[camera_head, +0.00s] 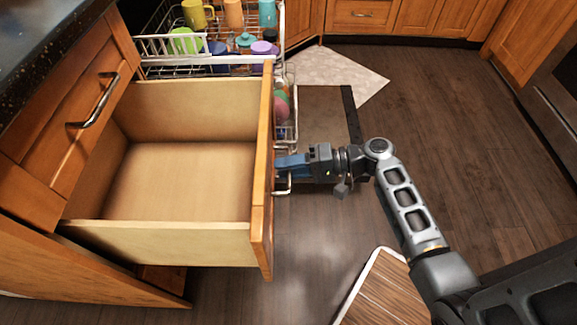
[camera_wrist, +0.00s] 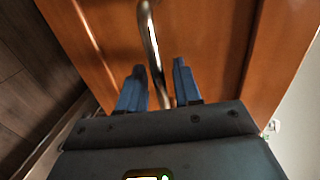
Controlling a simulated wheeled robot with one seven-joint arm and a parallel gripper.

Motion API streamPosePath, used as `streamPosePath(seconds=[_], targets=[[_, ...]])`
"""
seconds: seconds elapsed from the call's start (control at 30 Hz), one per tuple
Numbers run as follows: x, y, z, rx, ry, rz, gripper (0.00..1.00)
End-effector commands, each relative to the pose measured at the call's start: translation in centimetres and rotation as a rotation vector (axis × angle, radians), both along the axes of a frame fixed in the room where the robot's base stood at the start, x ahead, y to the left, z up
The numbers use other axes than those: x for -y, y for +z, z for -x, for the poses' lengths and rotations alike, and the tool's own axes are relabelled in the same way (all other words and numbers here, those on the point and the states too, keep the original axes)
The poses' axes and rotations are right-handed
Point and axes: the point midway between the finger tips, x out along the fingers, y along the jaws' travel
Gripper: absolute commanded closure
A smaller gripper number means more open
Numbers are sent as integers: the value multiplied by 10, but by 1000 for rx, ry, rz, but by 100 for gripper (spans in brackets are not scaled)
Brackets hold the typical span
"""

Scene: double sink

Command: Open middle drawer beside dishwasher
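The middle drawer (camera_head: 190,180) is pulled far out of the wooden cabinet, and its pale inside is empty. Its orange-brown front (camera_head: 260,230) faces right in the head view and fills much of the wrist view (camera_wrist: 205,45). My gripper (camera_head: 283,163) is at the outer side of this front, by the metal handle (camera_head: 284,190). In the wrist view, the handle (camera_wrist: 151,38) runs between the two blue fingers (camera_wrist: 158,78). The fingers stand apart with gaps beside the handle, so my gripper is open around it.
The dishwasher rack (camera_head: 170,70), with several cups, is out just beyond the drawer. A shut upper drawer with a handle (camera_head: 97,103) sits under the dark counter (camera_head: 45,40). A lower panel (camera_head: 90,270) juts out below. Wooden floor (camera_head: 440,130) is clear at the right.

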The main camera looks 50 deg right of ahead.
Motion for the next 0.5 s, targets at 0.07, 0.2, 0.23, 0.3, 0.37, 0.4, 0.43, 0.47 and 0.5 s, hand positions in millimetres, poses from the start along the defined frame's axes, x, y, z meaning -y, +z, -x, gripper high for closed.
streamPosePath(seconds=[0.07,0.2,0.23,0.3,0.37,0.4,0.43,0.47,0.5], targets=[[3,1,3,0,-2,0,67],[12,5,16,0,-4,1,67],[15,6,20,0,-4,0,67],[22,9,29,0,-4,1,67],[28,11,37,0,-4,1,67],[31,12,42,0,-2,0,67],[34,13,45,0,-3,0,67],[36,13,49,0,-2,0,67],[39,14,52,0,-2,0,67]])
